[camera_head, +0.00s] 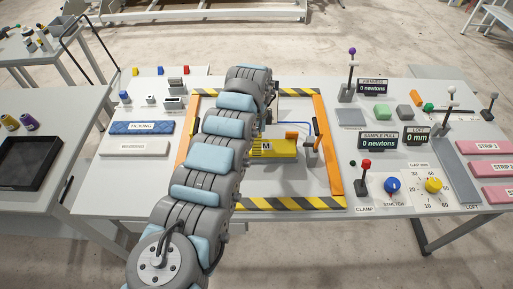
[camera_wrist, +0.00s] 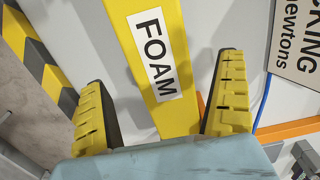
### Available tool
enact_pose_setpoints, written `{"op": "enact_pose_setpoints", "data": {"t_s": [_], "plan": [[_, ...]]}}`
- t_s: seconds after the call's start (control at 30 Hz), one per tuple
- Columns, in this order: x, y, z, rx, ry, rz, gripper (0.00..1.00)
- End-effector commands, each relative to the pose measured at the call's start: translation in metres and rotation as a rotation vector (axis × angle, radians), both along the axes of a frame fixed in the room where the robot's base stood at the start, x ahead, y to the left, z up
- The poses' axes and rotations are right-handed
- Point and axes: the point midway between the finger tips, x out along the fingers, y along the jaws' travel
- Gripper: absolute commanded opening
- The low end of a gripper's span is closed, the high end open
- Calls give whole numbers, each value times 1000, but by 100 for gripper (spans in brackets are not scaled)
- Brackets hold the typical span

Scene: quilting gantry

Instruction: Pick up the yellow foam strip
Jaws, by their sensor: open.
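The yellow foam strip (camera_wrist: 150,55) carries a white FOAM label. In the wrist view it runs from the top edge down between the fingers of my gripper (camera_wrist: 162,72). My gripper is open, with one ridged yellow finger on each side of the strip and a gap visible on both sides. How far the fingertips are above the table is hard to tell. In the head view the strip (camera_head: 284,148) lies inside the striped frame, partly hidden by my arm, with only an "M" of the label showing. My gripper is mostly hidden there.
A black-and-yellow striped frame with orange sides (camera_head: 333,160) surrounds the strip. A small orange post (camera_head: 318,142) and a blue line (camera_head: 297,123) are close by. To the right are a red-knobbed clamp lever (camera_head: 365,175), dials and readouts. Fabric pads (camera_head: 141,127) lie left.

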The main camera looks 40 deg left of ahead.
Motion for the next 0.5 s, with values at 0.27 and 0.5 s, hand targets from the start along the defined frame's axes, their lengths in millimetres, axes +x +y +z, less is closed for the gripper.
{"op": "enact_pose_setpoints", "data": {"t_s": [0.27,0.5], "plan": [[-1,-1,-39,-1,1,-1,100],[-1,0,-43,0,0,0,100]]}}
